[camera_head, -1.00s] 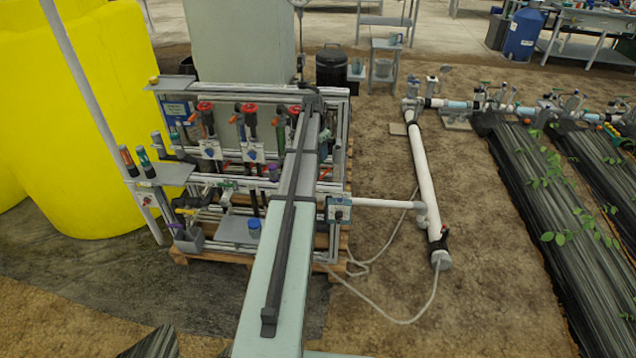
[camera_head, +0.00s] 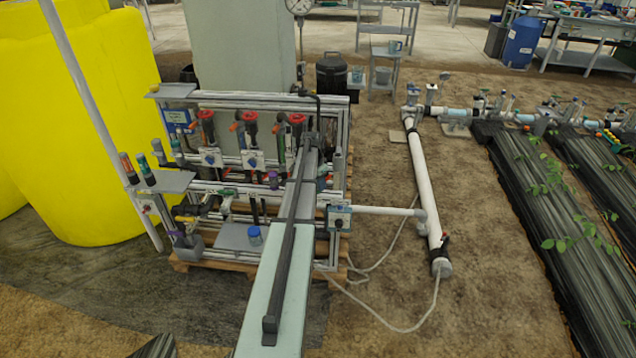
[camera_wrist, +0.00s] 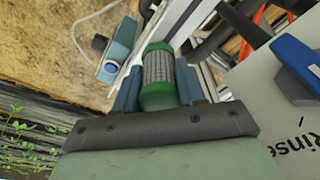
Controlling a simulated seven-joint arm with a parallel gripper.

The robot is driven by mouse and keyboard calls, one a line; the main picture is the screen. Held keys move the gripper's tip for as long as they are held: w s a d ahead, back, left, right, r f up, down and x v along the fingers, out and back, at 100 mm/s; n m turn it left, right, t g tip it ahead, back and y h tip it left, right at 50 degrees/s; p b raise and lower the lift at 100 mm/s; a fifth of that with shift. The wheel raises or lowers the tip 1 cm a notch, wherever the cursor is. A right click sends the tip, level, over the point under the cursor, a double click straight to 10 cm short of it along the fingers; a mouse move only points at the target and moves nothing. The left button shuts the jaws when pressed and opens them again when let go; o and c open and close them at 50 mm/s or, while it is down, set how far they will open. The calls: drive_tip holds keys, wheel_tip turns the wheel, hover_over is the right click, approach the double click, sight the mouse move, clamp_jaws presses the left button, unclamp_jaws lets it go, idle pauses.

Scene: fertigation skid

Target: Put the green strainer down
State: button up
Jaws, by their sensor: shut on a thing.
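The green strainer (camera_wrist: 158,76), a mesh cylinder with green end rings, sits between the two blue fingers of my gripper (camera_wrist: 158,88) in the wrist view. The gripper is shut on it, one finger on each side. In the wrist view, it is beside a white pipe and the soil floor lies beyond it. In the head view my arm reaches over the pipe skid (camera_head: 250,97), and its own links hide the gripper and the strainer.
A white plate lettered "Rinse" (camera_wrist: 285,120) and a blue part (camera_wrist: 298,62) are close on the right in the wrist view. A grey shelf (camera_head: 175,181) holds coloured cylinders at the skid's left. A blue-lidded jar (camera_head: 255,235) stands on a lower grey tray (camera_head: 232,238).

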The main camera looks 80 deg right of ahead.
drive_tip(key=o, duration=1.2)
drive_tip(key=shift+f, duration=0.1)
drive_tip(key=shift+c, duration=0.2)
drive_tip(key=r, duration=0.4)
drive_tip(key=w+a+r, duration=0.1)
drive_tip(key=r, duration=0.7)
drive_tip(key=shift+w+a, duration=0.15)
